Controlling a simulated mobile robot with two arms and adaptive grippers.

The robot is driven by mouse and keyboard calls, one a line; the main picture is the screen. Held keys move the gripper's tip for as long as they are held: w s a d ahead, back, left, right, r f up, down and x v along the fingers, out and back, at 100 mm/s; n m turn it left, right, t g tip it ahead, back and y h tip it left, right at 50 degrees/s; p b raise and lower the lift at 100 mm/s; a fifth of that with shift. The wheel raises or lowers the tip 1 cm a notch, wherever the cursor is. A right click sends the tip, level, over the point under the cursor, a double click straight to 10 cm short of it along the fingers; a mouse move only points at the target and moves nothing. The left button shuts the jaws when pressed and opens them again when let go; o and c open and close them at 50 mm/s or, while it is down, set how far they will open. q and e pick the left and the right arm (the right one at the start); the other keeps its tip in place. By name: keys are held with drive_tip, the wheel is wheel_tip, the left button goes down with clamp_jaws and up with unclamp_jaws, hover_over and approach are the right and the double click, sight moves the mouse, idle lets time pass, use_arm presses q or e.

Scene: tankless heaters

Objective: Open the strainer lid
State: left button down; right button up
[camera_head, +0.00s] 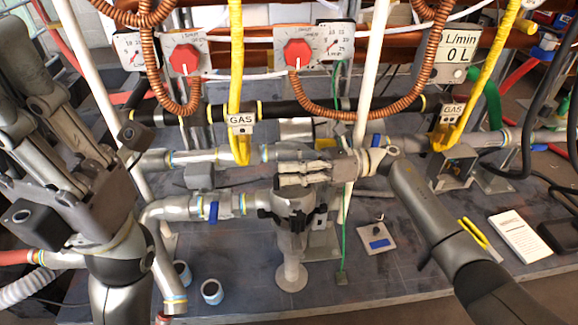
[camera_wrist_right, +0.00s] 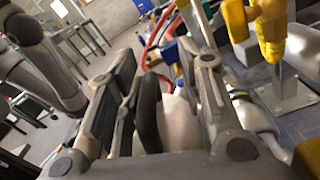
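The strainer (camera_head: 292,222) is a grey metal body standing upright in the pipework in the middle of the head view, with black clamps (camera_head: 265,214) at its sides. Its top, where the lid is, is partly hidden under my right gripper. My right gripper (camera_head: 284,173) reaches in from the right, just above the strainer; whether it touches is unclear. In the right wrist view its fingers (camera_wrist_right: 165,75) stand apart, with a dark curved part and a pale rounded part showing between them. My left gripper (camera_head: 40,90) is raised at the far left, its fingers spread and empty.
A pipe with a blue-handled valve (camera_head: 213,212) joins the strainer from the left.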

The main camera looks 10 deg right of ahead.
drive_tip(key=d, duration=1.1)
drive_tip(key=shift+d, duration=0.4)
